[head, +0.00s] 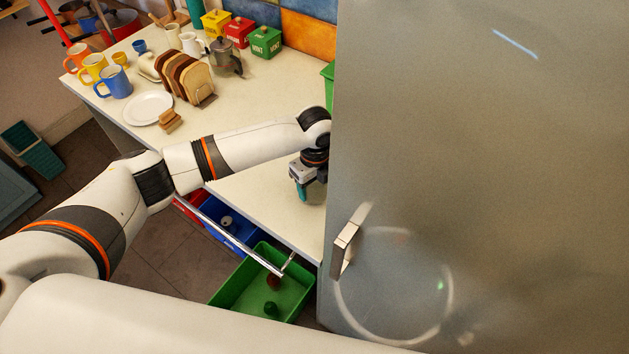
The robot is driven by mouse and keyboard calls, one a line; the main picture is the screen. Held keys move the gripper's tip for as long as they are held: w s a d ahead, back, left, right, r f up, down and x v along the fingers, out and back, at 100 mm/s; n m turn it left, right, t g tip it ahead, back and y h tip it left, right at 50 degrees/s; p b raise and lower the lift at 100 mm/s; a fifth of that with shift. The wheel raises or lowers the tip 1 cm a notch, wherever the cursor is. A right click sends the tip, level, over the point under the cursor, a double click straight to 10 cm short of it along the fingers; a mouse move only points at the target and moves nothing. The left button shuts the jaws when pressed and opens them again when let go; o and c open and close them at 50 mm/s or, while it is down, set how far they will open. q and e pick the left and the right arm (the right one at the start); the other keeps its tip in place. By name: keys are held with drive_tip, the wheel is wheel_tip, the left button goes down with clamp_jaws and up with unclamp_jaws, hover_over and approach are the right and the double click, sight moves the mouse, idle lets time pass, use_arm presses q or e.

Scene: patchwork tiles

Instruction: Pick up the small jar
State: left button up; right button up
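My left gripper (301,192) hangs fingers down over the counter's right part, close to the large grey metal panel. Its teal fingertips show, but the gap between them does not. No thing in view is clearly the small jar. Lidded square canisters in yellow (216,23), red (238,31) and green (265,43) stand along the back wall, well away from the gripper. The grey panel hides the counter right of the gripper. My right gripper is not in view.
The grey panel (480,150) with its handle (346,247) fills the right side. An open drawer below the counter (262,115) holds a green bin (235,290) and a blue bin (236,236). A toast rack (186,76), moka pot (226,58), plate (147,108) and blue mug (115,82) stand farther left.

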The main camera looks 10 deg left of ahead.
use_arm(q)
drive_tip(key=shift+c, duration=1.4)
drive_tip(key=shift+r, duration=0.15)
